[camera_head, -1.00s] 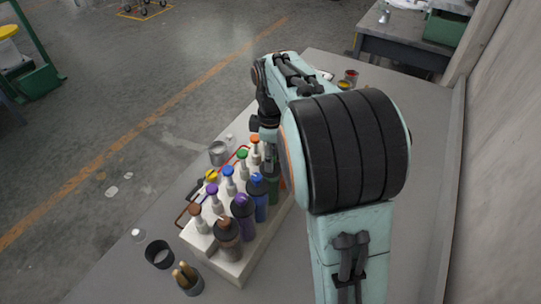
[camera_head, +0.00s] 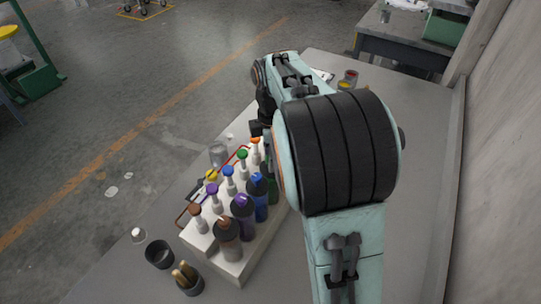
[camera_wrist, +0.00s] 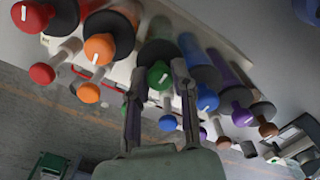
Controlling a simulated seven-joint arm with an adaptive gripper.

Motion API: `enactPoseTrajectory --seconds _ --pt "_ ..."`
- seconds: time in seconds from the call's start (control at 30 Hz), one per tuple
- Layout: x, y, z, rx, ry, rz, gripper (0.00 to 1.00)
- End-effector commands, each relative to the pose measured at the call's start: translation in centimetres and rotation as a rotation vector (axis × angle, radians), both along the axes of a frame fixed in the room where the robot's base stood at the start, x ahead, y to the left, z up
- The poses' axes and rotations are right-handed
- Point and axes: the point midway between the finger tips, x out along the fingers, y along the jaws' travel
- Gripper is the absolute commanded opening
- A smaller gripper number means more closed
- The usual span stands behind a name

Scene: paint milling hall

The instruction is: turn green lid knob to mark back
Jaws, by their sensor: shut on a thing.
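The green lid knob (camera_wrist: 158,75) is in the wrist view, on a dark-collared green bottle, with a short white line on its face. My gripper (camera_wrist: 158,78) has one finger on each side of the knob and is shut on it. In the head view the dark green bottle (camera_head: 271,190) stands in the pale rack (camera_head: 233,268); its top and my fingertips are hidden by my arm. A smaller green cap (camera_head: 242,154) shows in the other row. I cannot make out a mark on the lid or collar.
Close neighbours are an orange knob (camera_wrist: 99,48) and a blue knob (camera_wrist: 207,99), both with white lines.

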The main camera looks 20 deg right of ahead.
Motion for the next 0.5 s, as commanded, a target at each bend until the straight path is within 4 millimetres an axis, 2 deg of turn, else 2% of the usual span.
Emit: enactPoseTrajectory --seconds 0.23,0.27,0.33,0.5 --pt "-0.08 -0.01 -0.22 0.000 0.005 -0.001 0.00" --pt "-0.08 -0.01 -0.22 0.000 0.005 -0.002 0.27" --pt "-0.07 -0.01 -0.21 0.000 0.005 -0.002 0.49" --pt "-0.04 -0.01 -0.11 0.000 0.003 -0.001 0.50"
